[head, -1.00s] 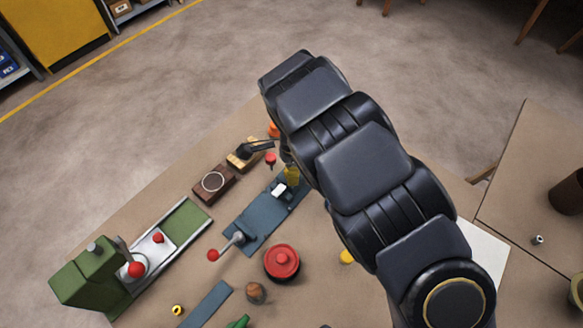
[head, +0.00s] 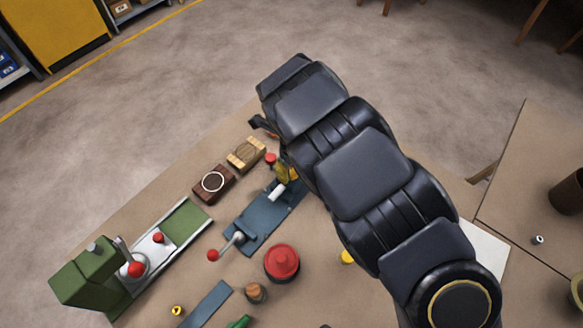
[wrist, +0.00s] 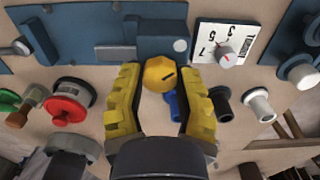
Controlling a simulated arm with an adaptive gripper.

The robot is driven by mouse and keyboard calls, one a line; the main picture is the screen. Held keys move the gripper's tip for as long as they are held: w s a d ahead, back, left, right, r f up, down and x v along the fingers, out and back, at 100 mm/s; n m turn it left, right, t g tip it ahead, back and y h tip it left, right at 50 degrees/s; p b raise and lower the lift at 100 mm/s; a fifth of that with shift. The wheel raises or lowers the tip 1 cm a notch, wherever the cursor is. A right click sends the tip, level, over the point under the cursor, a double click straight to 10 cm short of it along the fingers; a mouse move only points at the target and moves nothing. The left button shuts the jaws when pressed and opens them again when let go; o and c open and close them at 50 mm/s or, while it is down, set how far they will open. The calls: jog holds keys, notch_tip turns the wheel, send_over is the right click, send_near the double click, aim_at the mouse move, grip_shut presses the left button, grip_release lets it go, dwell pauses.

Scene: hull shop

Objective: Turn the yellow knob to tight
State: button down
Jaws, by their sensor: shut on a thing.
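In the wrist view the yellow knob (wrist: 156,72) sits between the two yellow-padded fingers of my gripper (wrist: 160,92). A short dark line marks its face. My gripper is shut on it. A blue part shows just below the knob. In the head view my arm covers most of the gripper; only parts of its fingers show, near the blue-grey plate (head: 256,226). I cannot make out the knob surely there, and no "tight" mark is readable.
A white numbered dial plate (wrist: 232,36) lies right of the gripper in the wrist view. A red round lid (head: 282,262), a red-ball lever (head: 213,255), wooden blocks (head: 246,153) and a green machine (head: 88,276) stand on the bench.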

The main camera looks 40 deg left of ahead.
aim_at(291, 171)
jog(key=shift+m, duration=0.6)
jog(key=c, duration=0.6)
grip_release()
notch_tip(291, 171, up, 12)
dwell(0.5)
